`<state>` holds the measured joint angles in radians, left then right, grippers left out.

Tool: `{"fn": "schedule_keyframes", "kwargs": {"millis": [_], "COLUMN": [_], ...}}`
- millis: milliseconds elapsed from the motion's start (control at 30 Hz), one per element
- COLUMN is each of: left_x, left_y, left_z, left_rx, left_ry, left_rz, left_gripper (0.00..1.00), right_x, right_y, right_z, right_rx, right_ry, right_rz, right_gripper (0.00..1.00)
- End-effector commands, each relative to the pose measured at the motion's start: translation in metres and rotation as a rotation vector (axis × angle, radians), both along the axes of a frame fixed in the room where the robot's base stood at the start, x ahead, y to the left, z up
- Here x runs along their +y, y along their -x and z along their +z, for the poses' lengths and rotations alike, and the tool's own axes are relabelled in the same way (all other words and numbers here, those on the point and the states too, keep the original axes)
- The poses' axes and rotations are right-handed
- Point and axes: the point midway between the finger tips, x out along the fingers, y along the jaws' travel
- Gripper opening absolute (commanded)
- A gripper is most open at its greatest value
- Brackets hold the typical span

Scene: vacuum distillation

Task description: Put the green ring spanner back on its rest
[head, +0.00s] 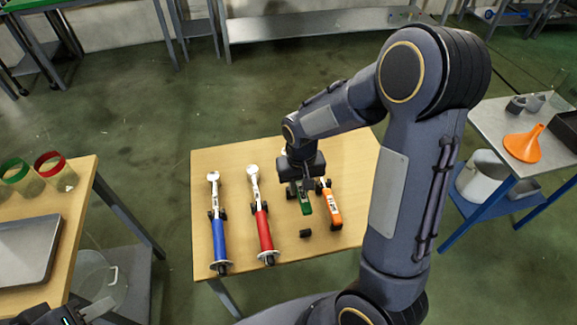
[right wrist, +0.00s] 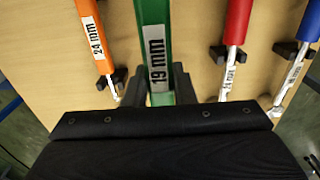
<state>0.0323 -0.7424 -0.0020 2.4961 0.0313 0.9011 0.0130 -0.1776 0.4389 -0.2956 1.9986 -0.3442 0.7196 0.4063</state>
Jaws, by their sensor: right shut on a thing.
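The green ring spanner (head: 305,204), labelled 19 mm, is at the table's right half, left of the orange spanner. My right gripper (head: 304,184) is shut on it from above; in the right wrist view the green handle (right wrist: 155,50) runs between the two fingers. My arm hides its far end. A small black rest block (head: 305,233) stands bare on the table just in front of the handle's near end. I cannot tell how high the spanner is above the table. My left gripper (head: 85,314) is partly cut off at the bottom left corner.
An orange spanner (head: 328,205), labelled 24 mm, lies close to the right of the green one. A red-handled wrench (head: 264,230) and a blue-handled wrench (head: 219,238) lie on the left on black rests.

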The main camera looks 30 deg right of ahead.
Motion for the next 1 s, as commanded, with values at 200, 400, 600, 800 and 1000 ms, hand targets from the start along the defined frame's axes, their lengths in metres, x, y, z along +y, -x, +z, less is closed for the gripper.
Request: {"fn": "schedule_keyframes", "kwargs": {"millis": [200, 400, 600, 800, 1000], "left_x": [0.0, 0.0, 0.0, 0.0, 0.0], "left_y": [0.0, 0.0, 0.0, 0.0, 0.0], "left_z": [0.0, -0.001, -0.008, -0.023, -0.04], "left_rx": [0.0, 0.0, 0.0, 0.0, 0.0], "left_ry": [0.0, 0.0, 0.0, 0.0, 0.0], "left_rz": [0.0, 0.0, 0.0, 0.0, 0.0], "left_gripper": [0.36, 0.36, 0.36, 0.36, 0.36], "right_x": [0.0, 0.0, 0.0, 0.0, 0.0], "right_y": [0.0, 0.001, 0.001, 0.002, 0.002], "right_z": [0.0, 0.0, -0.008, -0.025, -0.045], "right_rx": [-0.001, -0.001, -0.001, -0.001, -0.001], "right_ry": [0.0, 0.0, 0.0, 0.0, 0.0], "right_rz": [0.0, 0.0, -0.001, 0.0, 0.0], "right_gripper": [0.0, 0.0, 0.0, 0.0, 0.0]}}
